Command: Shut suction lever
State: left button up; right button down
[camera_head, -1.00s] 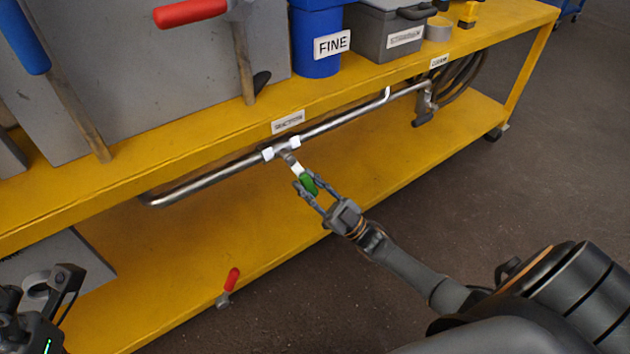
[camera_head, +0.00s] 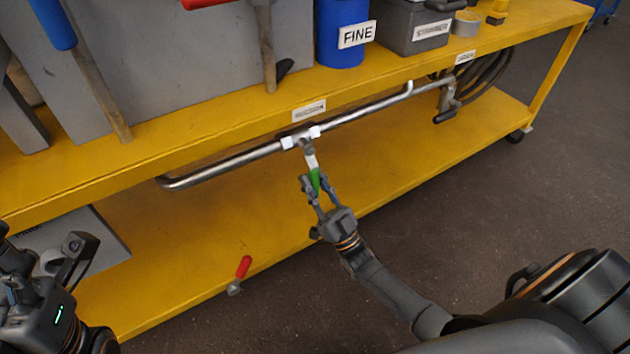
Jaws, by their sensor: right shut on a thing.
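The suction lever is a short lever with a green grip (camera_head: 315,180) and a pale shaft. It hangs from a valve (camera_head: 300,138) on the steel pipe under the yellow cart's top, below a small label (camera_head: 309,110) that is hard to read. My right gripper (camera_head: 314,187) is shut on the green grip, a finger on each side. The lever points down and slightly right, across the pipe's line. My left gripper (camera_head: 42,248) is at the lower left, partly cut off by the frame edge. Its fingers are apart, and it is far from the lever.
A red-handled lever (camera_head: 243,267) is at the lower shelf's front edge. The yellow top (camera_head: 200,137) carries a blue container (camera_head: 342,55) marked FINE, a grey box (camera_head: 412,28) and hammer-like tools. Coiled hoses (camera_head: 490,75) hang at right. The lower shelf around my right gripper is mostly clear.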

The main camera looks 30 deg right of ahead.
jog(key=c, duration=1.1)
grip_release()
jog(key=v, duration=1.2)
jog(key=shift+f, duration=0.1)
